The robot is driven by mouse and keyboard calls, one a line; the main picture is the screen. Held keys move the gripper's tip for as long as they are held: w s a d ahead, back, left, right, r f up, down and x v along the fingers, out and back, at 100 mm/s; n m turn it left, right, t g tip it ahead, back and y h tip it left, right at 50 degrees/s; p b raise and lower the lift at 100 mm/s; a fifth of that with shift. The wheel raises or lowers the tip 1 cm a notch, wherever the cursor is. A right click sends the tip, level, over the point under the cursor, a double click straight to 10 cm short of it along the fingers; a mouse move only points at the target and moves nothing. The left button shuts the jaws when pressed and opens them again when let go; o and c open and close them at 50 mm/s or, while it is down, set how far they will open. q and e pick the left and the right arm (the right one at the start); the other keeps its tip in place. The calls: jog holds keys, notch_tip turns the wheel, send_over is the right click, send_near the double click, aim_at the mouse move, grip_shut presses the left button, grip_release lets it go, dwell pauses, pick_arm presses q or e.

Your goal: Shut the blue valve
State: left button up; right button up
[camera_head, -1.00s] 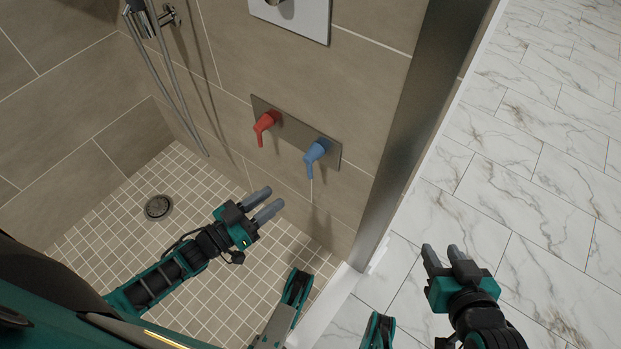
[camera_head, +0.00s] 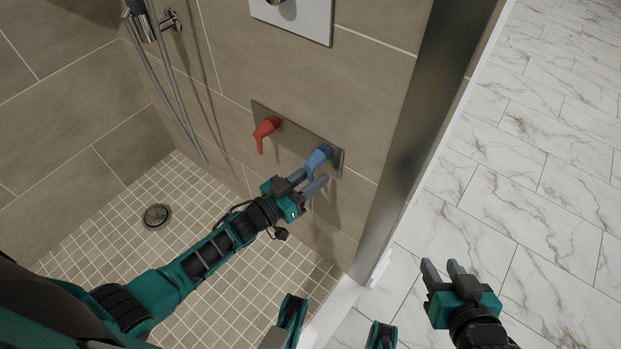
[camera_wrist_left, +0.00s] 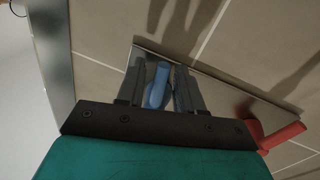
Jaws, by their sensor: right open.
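The blue valve (camera_head: 318,157) is a lever handle on a metal plate on the tiled shower wall. Its lever points down and slightly left in the head view. My left gripper (camera_head: 313,180) is at the blue valve, its lower end partly hidden by the fingers. In the left wrist view, the blue valve (camera_wrist_left: 158,86) shows between the two open fingers (camera_wrist_left: 158,85), with a visible gap on the right side; contact on the left side cannot be told. My right gripper (camera_head: 441,268) is open and empty, above the marble floor at the right.
A red valve (camera_head: 266,129) sits left of the blue one on the same metal plate (camera_head: 290,134); it also shows in the left wrist view (camera_wrist_left: 278,136). A metal wall edge (camera_head: 405,150) stands to the right. A shower hose (camera_head: 178,90) hangs at the left.

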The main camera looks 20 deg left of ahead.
pick_arm(q)
grip_shut()
dwell(0.3)
jog(key=shift+a+m+p, duration=0.3)
jog(key=shift+m, duration=0.6)
grip_release()
